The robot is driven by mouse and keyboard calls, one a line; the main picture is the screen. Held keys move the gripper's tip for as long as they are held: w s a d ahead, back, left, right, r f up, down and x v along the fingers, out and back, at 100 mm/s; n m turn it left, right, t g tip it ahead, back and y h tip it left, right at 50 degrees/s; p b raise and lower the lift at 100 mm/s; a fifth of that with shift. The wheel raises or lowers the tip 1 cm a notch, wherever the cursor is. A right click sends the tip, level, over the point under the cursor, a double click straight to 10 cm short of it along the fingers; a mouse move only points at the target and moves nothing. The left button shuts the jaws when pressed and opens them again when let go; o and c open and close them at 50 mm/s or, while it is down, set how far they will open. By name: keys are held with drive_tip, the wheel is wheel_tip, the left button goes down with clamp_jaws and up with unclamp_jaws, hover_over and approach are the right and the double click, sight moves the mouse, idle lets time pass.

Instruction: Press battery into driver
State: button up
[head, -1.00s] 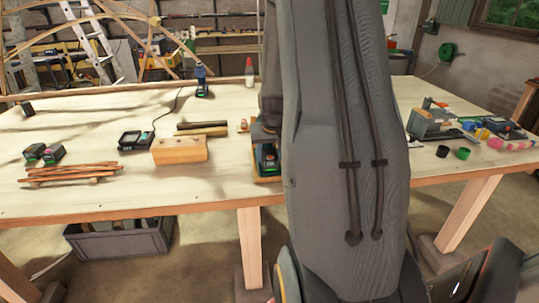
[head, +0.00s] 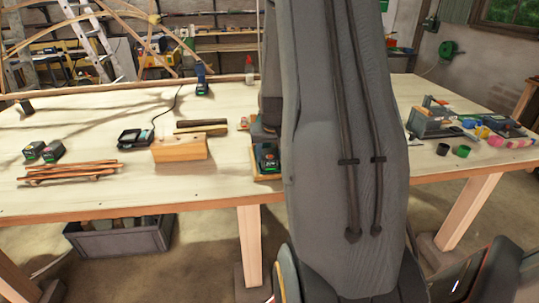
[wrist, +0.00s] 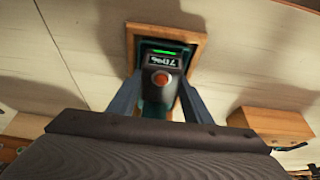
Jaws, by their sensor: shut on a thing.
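The battery (wrist: 161,84), dark with an orange button, a green light and a small label, sits between my gripper's (wrist: 160,90) two fingers in the wrist view. The fingers are shut on its sides. Teal driver housing (wrist: 151,107) shows around and below it, over a wooden cradle (wrist: 201,45). In the head view the battery end (head: 267,157) and cradle (head: 259,177) show just left of my grey arm, which hides my gripper and most of the driver. I cannot tell whether the battery is fully seated.
A wooden block (head: 180,149) stands left of the cradle, also in the wrist view (wrist: 272,124). A charger (head: 135,137), two more batteries (head: 44,151) and a lath stack (head: 70,171) lie further left. A blue tool (head: 202,80) stands behind. Bare table lies between them.

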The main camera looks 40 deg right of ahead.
drive_tip(key=shift+f, duration=0.45)
drive_tip(key=o, duration=1.4)
drive_tip(key=shift+r+p, duration=2.3)
drive_tip(key=shift+r, duration=1.25)
